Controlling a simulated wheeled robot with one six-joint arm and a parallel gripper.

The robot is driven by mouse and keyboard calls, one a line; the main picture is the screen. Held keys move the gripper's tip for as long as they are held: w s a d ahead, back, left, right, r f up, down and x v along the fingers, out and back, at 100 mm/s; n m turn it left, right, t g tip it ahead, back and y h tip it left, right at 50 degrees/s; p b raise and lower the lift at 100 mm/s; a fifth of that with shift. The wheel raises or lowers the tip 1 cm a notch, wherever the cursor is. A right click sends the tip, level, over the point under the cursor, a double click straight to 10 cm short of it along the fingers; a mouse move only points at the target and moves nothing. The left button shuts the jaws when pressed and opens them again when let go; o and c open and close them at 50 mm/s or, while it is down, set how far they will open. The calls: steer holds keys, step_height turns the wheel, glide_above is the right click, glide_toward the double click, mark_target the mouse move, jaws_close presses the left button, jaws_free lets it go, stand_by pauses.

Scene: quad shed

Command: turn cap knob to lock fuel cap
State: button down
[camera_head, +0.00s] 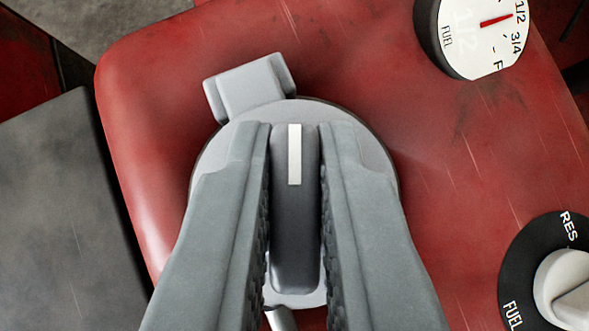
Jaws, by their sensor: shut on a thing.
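The fuel cap (377,160) is a round grey disc on the red tank. A dark grey bar-shaped cap knob (295,230) stands on it, with a white mark line near its far end. The knob points straight up the picture. My gripper (295,150) is shut on the knob, with one ribbed finger along each side. The fingers hide much of the cap's left and right sides. A lighter grey block (249,88) sits at the cap's upper left edge.
The red tank (430,120) surrounds the cap. A white fuel gauge (485,35) with a red needle is at the upper right. A fuel selector knob (565,285) marked RES and FUEL is at the lower right. A dark grey panel (60,220) lies at the left.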

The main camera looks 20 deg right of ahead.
steer(key=m+g+h, duration=0.1)
steer(key=m+h, duration=0.1)
steer(key=m, duration=0.1)
steer(key=m+g+h, duration=0.2)
steer(key=m, duration=0.2)
steer(key=m+g+h, duration=0.1)
steer(key=m+g, duration=0.1)
steer(key=m, duration=0.1)
steer(key=m+g+h, duration=0.1)
steer(key=m+g, duration=0.2)
stand_by(0.4)
steer(key=shift+m, duration=0.4)
steer(key=c, duration=1.5)
jaws_free()
steer(key=shift+o, duration=0.2)
steer(key=shift+a, duration=0.1)
steer(key=v, duration=1.7)
steer(key=shift+w+a+r, duration=0.1)
